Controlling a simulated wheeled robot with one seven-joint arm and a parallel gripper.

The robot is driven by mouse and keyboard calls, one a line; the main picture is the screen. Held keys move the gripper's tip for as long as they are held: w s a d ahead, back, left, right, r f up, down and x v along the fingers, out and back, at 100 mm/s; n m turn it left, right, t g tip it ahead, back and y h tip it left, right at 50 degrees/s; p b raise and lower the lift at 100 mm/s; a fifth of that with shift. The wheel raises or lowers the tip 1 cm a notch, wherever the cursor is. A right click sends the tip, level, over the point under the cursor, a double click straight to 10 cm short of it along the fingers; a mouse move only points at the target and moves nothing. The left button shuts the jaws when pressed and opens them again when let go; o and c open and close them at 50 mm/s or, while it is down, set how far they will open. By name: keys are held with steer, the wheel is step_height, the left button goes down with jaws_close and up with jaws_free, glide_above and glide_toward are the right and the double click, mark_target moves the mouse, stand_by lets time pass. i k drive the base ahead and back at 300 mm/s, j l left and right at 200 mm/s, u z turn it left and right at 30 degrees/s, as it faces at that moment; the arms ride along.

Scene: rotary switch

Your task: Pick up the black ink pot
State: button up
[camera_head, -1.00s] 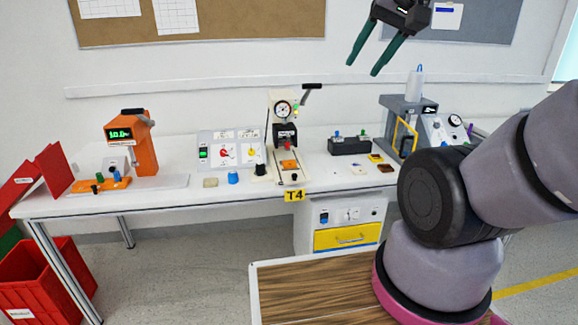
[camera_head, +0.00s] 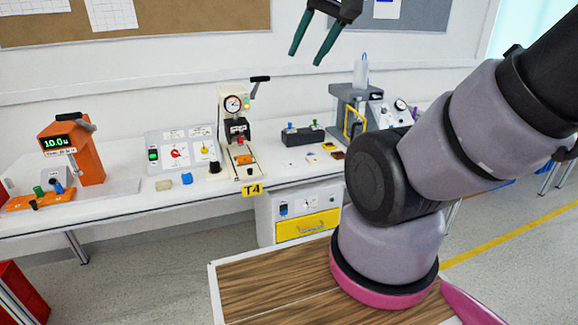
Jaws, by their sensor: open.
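The black ink pot (camera_head: 214,167) is a small dark pot standing on the white workbench (camera_head: 120,205), just left of the cream press with the round dial. A small blue pot (camera_head: 187,178) stands to its left. My gripper (camera_head: 305,58) is open and empty, its two dark green fingers pointing down. It is high up in the picture against the wall, to the right of the ink pot and well apart from it.
The cream press (camera_head: 228,105) with its lever stands right beside the pot. An orange machine (camera_head: 87,157) stands far left, a grey press (camera_head: 345,100) right.

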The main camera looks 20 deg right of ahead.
mark_target(214, 165)
steer(key=i+j, duration=0.1)
steer(key=j, duration=0.4)
steer(key=i+j, duration=0.1)
steer(key=j, duration=0.4)
steer(key=i+j, duration=0.1)
steer(key=j, duration=0.4)
steer(key=i+j, duration=0.15)
steer(key=j, duration=0.35)
steer(key=z, duration=0.05)
